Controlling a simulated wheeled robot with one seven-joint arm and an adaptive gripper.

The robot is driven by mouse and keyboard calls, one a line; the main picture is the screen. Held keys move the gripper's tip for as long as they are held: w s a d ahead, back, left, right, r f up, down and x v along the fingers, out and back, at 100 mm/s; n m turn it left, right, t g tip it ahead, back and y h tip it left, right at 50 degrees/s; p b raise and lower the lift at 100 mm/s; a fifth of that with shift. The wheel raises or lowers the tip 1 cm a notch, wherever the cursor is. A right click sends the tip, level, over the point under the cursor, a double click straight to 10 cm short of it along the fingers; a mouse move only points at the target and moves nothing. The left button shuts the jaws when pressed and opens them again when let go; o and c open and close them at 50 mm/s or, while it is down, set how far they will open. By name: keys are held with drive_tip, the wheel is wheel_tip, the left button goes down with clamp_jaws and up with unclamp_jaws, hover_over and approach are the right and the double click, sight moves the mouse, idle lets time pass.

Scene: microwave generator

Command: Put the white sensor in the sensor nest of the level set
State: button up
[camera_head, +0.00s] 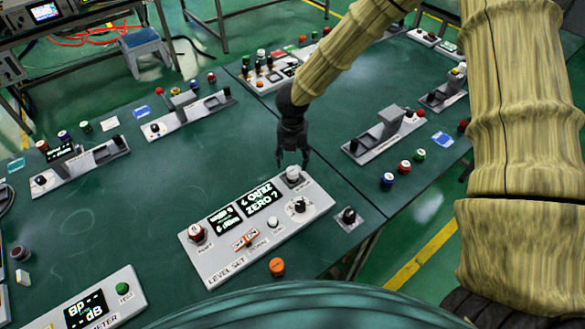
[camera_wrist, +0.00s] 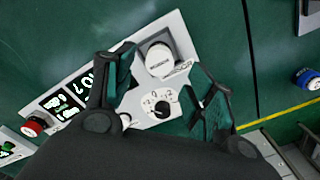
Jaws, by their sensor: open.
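The level set (camera_head: 207,262) is a pale panel with two lit displays, a red button, a lever and a knob, near the table's front edge. The white sensor (camera_head: 293,173) is a short white cylinder at the panel's far right corner. In the wrist view the sensor (camera_wrist: 158,60) stands over the dark square sensor nest (camera_wrist: 146,45); I cannot tell whether it is fully seated. My gripper (camera_head: 292,160) points down just above the sensor. Its fingers are open, one on each side of the sensor in the wrist view (camera_wrist: 163,68), with gaps visible.
A black knob box (camera_head: 348,217) stands right of the panel, and an orange button (camera_head: 277,267) in front. A meter panel (camera_head: 128,290) is at the front left. Other devices and coloured buttons stand farther back. The table left of the level set is largely clear.

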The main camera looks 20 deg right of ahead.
sight(293, 170)
wheel_tip(293, 170, up, 6)
drive_tip(key=b, duration=0.1)
drive_tip(key=shift+r, duration=0.2)
drive_tip(key=shift+c, duration=0.3)
idle(1.8)
